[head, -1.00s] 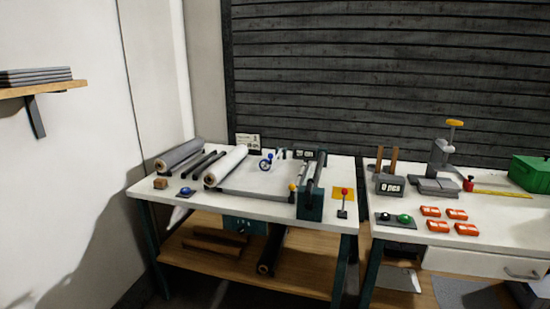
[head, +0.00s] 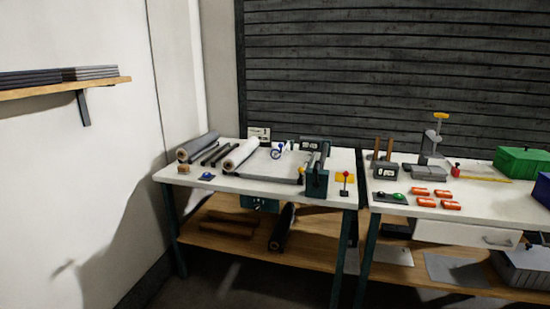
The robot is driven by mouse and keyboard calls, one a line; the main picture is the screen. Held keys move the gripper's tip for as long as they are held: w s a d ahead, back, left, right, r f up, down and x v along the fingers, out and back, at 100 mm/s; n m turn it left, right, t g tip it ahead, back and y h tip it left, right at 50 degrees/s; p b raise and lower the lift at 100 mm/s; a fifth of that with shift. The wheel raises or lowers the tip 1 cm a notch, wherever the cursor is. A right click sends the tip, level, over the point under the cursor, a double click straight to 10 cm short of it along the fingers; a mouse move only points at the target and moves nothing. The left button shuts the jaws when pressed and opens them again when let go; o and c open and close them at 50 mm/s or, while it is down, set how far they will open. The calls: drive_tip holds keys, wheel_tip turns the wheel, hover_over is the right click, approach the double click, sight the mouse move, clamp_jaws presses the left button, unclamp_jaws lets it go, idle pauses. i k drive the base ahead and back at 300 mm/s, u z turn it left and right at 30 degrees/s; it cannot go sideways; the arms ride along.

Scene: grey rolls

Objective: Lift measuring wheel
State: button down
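A small blue wheel (head: 276,153) stands near the middle of the left table (head: 226,188), on the flat bed of a roll machine; it looks like the measuring wheel. It sits just right of a white roll (head: 241,154). A blue knob on a short stem shows at its upper right. Its handle or mount is too small to make out. My gripper is not in view.
A grey roll (head: 198,147) and dark bars lie left of the white roll. A teal machine block (head: 317,183) and a red-knobbed lever (head: 345,182) stand to the right. The right table holds red blocks (head: 443,193), a press (head: 431,150) and a green box (head: 523,161). A wall shelf (head: 62,88) juts out at left.

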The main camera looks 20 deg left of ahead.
sight(280, 152)
drive_tip(key=z, duration=0.35)
drive_tip(key=i, duration=1.45)
drive_tip(key=u, duration=0.6)
drive_tip(key=i, duration=0.85)
drive_tip(key=u, duration=1.2)
drive_tip(key=i, duration=0.4)
drive_tip(key=u, duration=0.3)
